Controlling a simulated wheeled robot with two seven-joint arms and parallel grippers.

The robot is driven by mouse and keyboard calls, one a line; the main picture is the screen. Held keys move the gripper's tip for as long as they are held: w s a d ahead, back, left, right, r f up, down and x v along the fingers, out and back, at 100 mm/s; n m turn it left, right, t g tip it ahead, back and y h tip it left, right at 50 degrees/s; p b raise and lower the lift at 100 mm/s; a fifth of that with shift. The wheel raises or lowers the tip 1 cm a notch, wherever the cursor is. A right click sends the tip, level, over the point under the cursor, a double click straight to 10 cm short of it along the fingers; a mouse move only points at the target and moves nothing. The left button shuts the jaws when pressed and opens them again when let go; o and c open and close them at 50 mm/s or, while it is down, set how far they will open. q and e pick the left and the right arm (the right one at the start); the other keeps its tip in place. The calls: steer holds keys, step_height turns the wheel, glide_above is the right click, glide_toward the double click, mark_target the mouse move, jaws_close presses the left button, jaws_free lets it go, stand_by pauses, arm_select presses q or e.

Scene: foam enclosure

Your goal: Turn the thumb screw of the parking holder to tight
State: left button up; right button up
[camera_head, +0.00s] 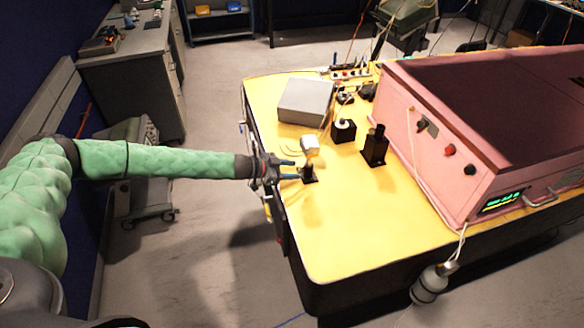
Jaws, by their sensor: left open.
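A small black stand (308,174), which looks like the parking holder, is on the yellow tabletop near its left edge. The thumb screw is too small to make out. My left gripper (291,169) reaches in from the left over the table edge. My right gripper is not in view.
On the yellow table (370,235), a grey box (306,100) is behind the stand. Black mounts (375,148) stand to the right. A large pink enclosure (430,130) fills the right side. The table's front left is clear. A grey workbench (130,60) is at back left.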

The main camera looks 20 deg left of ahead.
arm_select(q)
steer(key=shift+w+d+f, duration=0.15)
steer(key=shift+d, duration=0.1)
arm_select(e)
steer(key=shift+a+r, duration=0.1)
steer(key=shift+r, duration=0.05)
